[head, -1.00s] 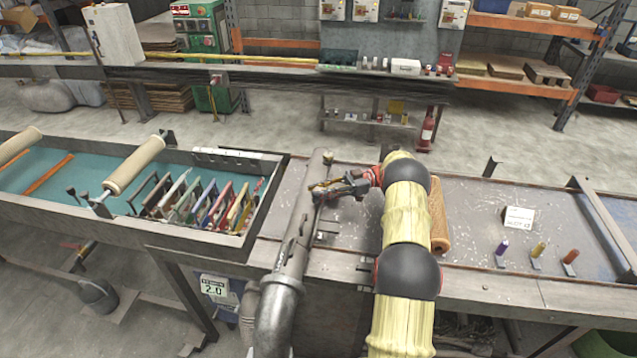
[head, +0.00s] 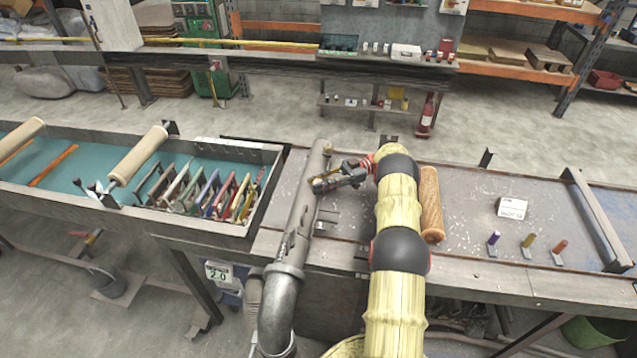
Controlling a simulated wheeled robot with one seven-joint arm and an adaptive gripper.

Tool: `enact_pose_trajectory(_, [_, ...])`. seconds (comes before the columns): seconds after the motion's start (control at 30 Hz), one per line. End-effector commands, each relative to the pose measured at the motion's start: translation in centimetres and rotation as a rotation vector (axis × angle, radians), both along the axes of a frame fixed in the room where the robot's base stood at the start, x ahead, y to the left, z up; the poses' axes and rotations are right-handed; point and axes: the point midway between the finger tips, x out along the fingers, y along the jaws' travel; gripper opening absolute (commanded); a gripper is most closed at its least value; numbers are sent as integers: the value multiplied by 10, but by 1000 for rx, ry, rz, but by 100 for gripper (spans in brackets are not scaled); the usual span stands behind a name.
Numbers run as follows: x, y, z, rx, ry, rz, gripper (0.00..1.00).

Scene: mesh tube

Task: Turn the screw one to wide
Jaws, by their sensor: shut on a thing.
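A grey metal tube (head: 301,215) runs away from me along the left side of the grey work table, with a bent elbow (head: 276,315) at its near end. My gripper (head: 320,186) reaches in from the right and lies across the tube's far part. It is shut on a small screw there, mostly hidden by the jaws, so its setting cannot be read. Another small fitting (head: 328,149) sits at the tube's far end, beyond my gripper. Small brackets (head: 328,216) stick out from the tube's right side.
A brown roller (head: 430,205) lies just right of my arm. Further right are a small white sign (head: 512,208) and purple, yellow and orange pegs (head: 494,239). A teal-floored tray (head: 75,165) with coloured frames stands left.

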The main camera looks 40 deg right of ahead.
Motion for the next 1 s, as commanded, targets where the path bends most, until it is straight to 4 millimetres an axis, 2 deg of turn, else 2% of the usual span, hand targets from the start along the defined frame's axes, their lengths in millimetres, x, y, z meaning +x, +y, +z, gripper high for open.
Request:
enact_pose_trajectory(0.03, [1, 0, 2, -1, -3, -1, 0])
enact_pose_trajectory(0.07, [1, 0, 2, -1, -3, -1, 26])
enact_pose_trajectory(0.37, [1, 0, 1, 0, -1, -1, 43])
enact_pose_trajectory(1.0, [0, 0, -3, -1, -2, -43, 45])
